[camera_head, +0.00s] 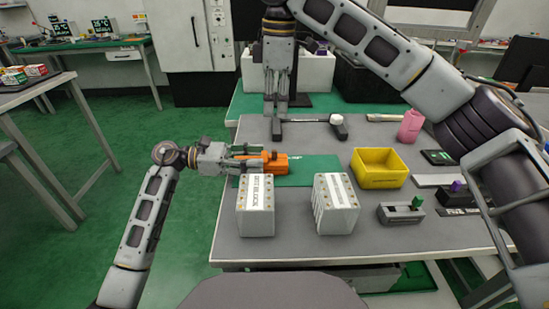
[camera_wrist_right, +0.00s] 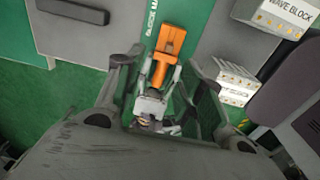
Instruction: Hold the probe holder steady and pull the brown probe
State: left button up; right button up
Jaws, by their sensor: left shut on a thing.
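The orange probe holder (camera_head: 276,161) lies on the green mat (camera_head: 315,171) in the head view. My left gripper (camera_head: 254,158) comes in from the left and is shut on the left end of the holder. The holder (camera_wrist_right: 169,45) also shows in the right wrist view, with my left gripper's jaws on its lower end. My right gripper (camera_head: 279,103) points down above the table, behind the holder and apart from it. Its two fingers stand apart with nothing between them in the right wrist view (camera_wrist_right: 165,80). I cannot make out a brown probe in either view.
Two white blocks (camera_head: 256,206) (camera_head: 335,204) stand in front of the mat. A yellow bin (camera_head: 379,168) is to its right. A lever fixture with a green knob (camera_head: 402,212) stands at the front right. A dark bar with a white knob (camera_head: 337,119) lies behind.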

aim_at(275, 150)
jog(key=shift+s+a+f, duration=0.1)
jog(key=shift+s+f, duration=0.05)
jog(key=shift+s, duration=0.4)
jog(key=shift+f, duration=0.15)
jog(key=shift+f, duration=5.85)
jog(key=shift+c, duration=0.4)
grip_shut()
